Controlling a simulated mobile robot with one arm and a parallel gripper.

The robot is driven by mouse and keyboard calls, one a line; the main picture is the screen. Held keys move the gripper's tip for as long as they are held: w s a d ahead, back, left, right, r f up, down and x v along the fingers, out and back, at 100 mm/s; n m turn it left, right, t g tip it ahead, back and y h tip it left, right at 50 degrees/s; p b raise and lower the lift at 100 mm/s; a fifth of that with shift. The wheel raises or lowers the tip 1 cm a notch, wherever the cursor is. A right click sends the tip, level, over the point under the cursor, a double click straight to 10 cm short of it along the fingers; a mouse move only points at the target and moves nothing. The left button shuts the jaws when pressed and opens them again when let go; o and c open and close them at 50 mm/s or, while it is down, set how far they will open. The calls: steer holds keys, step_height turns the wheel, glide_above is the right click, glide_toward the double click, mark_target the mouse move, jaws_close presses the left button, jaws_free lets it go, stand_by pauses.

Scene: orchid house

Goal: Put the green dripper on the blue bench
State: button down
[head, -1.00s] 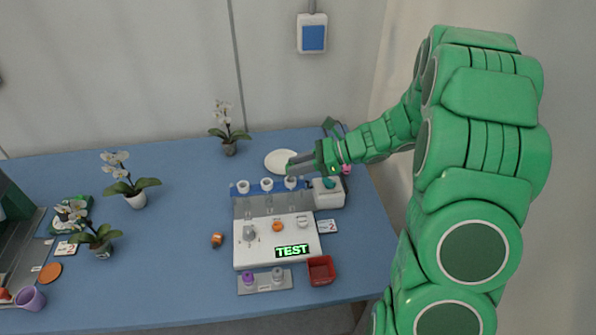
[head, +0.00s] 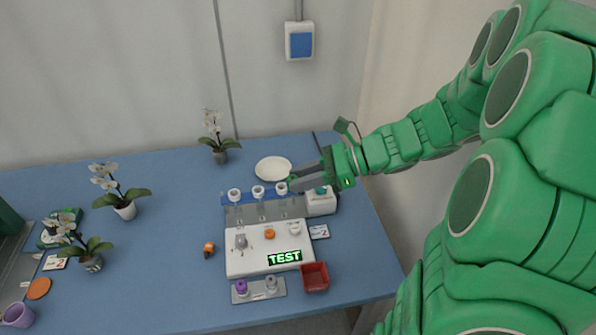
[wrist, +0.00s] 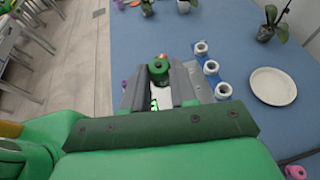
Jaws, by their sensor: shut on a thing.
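My gripper (head: 293,181) hangs above the back right of the white test device. In the wrist view its grey fingers (wrist: 160,84) are shut on the green dripper (wrist: 158,71), a small green piece with a dark top. In the head view only a little green shows at the fingertips. The blue bench (head: 165,260) spreads under everything, with bare blue surface left of the device and at its front.
The white device (head: 240,262) has a row of white rings (head: 258,191) behind it. A red bin (head: 315,277), a holder (head: 257,295) with purple and grey pieces and a white plate (head: 273,169) stand around it. Orchids (head: 124,209) stand at left and back.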

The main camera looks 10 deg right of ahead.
steer(key=shift+s+d+r, duration=0.1)
steer(key=shift+s+r, duration=0.15)
steer(key=shift+s, duration=0.3)
steer(key=shift+s+r, duration=0.2)
steer(key=shift+s, duration=0.3)
